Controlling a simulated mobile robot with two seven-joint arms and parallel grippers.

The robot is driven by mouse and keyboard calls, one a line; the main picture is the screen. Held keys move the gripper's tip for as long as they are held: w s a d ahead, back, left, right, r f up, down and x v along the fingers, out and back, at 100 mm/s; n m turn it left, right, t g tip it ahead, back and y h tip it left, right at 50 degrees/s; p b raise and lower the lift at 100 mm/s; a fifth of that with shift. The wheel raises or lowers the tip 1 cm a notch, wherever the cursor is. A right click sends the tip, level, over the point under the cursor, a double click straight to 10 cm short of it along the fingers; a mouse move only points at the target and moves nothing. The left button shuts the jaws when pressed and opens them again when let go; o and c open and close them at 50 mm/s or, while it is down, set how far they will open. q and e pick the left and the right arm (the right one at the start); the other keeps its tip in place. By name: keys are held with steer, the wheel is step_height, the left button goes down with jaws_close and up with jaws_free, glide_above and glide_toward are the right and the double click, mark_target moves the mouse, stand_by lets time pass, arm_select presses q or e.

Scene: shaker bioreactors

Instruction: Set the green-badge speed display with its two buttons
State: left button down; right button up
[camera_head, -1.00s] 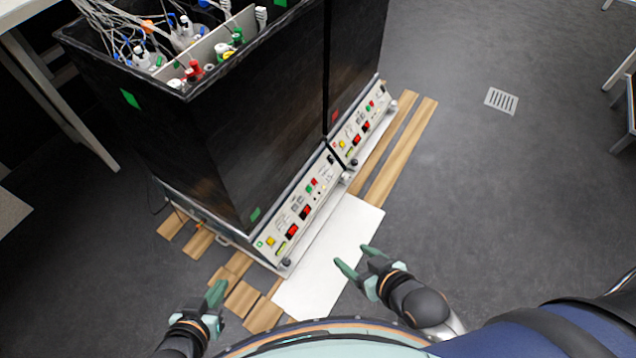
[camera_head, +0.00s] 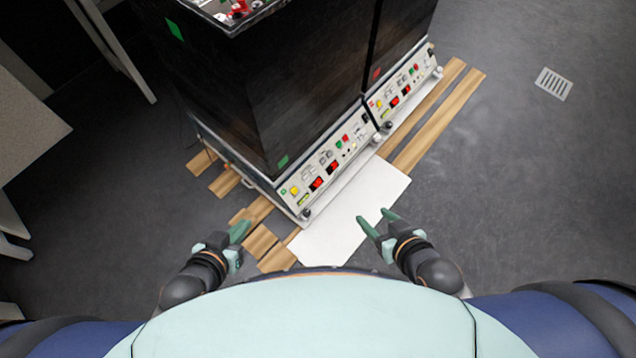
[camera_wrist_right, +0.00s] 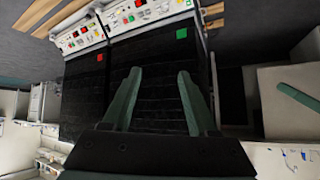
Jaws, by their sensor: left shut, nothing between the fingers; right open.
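The green-badge shaker is the nearer black box (camera_head: 240,90), with green badges on its side and a green mark on its control panel (camera_head: 334,157). Its panel carries red-lit displays (camera_head: 316,183), a yellow button (camera_head: 295,190) and small red and green buttons. The digits are too small to read. My left gripper (camera_head: 240,230) is shut and empty, in front of and below the panel's left end. My right gripper (camera_head: 374,220) is open and empty over the white board, apart from the panel. The right wrist view shows its open fingers (camera_wrist_right: 158,95) and a green badge (camera_wrist_right: 181,34).
A second black shaker with a red badge (camera_head: 377,72) and a similar panel (camera_head: 404,88) stands to the right. A white board (camera_head: 335,225) lies before the panels on wooden slats (camera_head: 440,115). A floor drain (camera_head: 553,83) lies right; open floor surrounds it. A table (camera_head: 30,125) stands left.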

steer(key=shift+d, duration=0.1)
jaws_close()
steer(key=shift+w, duration=0.2)
steer(key=shift+s, duration=0.2)
stand_by(0.9)
